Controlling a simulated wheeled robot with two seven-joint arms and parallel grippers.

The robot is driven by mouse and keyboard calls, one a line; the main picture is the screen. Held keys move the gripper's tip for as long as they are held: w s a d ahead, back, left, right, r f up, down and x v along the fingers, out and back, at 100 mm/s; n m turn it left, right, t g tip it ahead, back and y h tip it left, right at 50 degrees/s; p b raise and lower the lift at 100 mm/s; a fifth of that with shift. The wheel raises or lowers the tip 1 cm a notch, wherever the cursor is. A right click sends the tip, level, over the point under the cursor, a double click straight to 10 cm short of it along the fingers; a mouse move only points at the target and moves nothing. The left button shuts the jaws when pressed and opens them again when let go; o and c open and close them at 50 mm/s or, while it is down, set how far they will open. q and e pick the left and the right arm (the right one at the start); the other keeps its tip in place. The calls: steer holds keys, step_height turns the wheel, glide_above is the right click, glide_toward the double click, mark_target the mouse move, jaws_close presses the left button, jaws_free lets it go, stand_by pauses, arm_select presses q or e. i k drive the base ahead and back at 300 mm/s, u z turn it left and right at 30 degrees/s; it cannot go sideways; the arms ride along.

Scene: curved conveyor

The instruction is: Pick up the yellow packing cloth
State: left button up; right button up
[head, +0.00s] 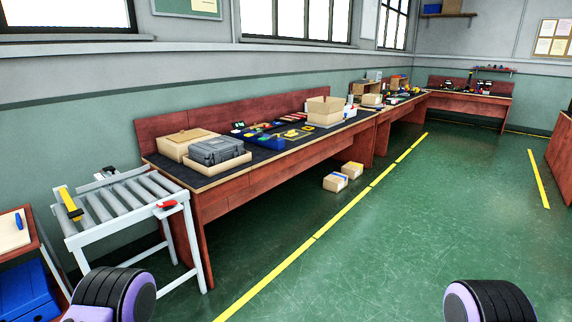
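No yellow packing cloth can be told for sure at this distance. Small flat yellow items (291,133) lie on the dark mat of the long red-brown workbench (235,184), right of a blue tray (262,140). A yellow and black item (70,203) lies at the left end of the roller conveyor (128,203); it looks stiff and long. Neither of my grippers is in view; only black and purple parts of my arms show at the bottom edge, left and right.
Two small cartons (335,182) rest on the floor. The green floor right of the yellow line is clear.

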mark_target(291, 133)
steer(key=u, duration=0.2)
steer(key=i, duration=3.45)
steer(key=u, duration=0.05)
